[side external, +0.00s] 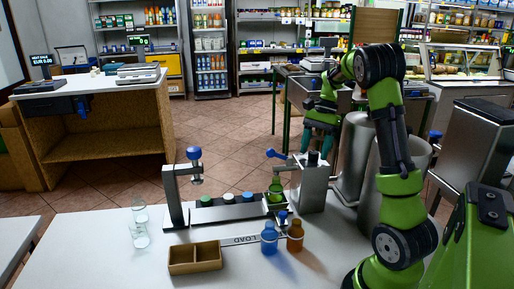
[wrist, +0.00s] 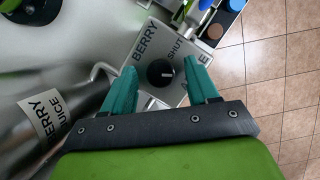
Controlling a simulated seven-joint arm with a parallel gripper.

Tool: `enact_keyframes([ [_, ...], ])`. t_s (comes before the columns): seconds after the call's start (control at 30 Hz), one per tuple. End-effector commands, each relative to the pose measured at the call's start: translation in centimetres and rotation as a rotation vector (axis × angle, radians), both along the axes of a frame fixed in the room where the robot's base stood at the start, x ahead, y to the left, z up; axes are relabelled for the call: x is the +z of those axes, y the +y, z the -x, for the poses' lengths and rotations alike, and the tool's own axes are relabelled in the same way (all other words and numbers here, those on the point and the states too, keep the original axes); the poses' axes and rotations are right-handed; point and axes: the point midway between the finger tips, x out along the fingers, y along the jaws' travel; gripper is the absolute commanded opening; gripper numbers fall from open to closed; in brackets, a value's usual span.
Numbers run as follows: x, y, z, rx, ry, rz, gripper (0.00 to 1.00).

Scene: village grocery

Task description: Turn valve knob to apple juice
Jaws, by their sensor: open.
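The black valve knob (wrist: 160,72) sits on a metal box top printed BERRY, SHUT and a third, partly hidden word ending in E. A pale mark shows near the knob's right side; which label it points to I cannot tell. My gripper (wrist: 166,67) is open, its teal fingers to either side of the knob in the wrist view, with no contact visible. In the side view, my gripper (side external: 318,132) is above the metal valve box (side external: 313,187), whose knob (side external: 313,158) stands on top.
A tank labelled BERRY JUICE (wrist: 42,118) stands close to the box, at left in the wrist view. In the side view, a blue-knobbed press (side external: 178,195), a row of caps, blue (side external: 269,240) and brown (side external: 295,237) bottles and a divided tray (side external: 195,258) are on the table.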

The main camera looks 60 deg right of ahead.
Motion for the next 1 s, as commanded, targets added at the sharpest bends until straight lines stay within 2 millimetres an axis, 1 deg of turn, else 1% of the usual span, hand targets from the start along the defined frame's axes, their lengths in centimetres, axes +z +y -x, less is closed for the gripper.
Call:
enact_keyframes([
  [0.07,0.3,-0.1,0.0,0.0,0.0,0.001,0.59],
  [0.17,1.2,-0.6,0.0,0.001,-0.002,0.002,0.59],
  [0.27,2.9,-1.3,0.1,-0.002,-0.002,0.004,0.59],
  [0.5,8.1,-3.5,0.2,-0.004,-0.002,0.005,0.59],
  [0.63,10.5,-4.5,0.3,-0.003,-0.002,0.005,0.59],
  [0.8,13.0,-5.5,0.4,-0.003,-0.002,0.005,0.59],
  [1.0,14.6,-6.1,0.5,0.006,0.006,0.0,0.59],
])
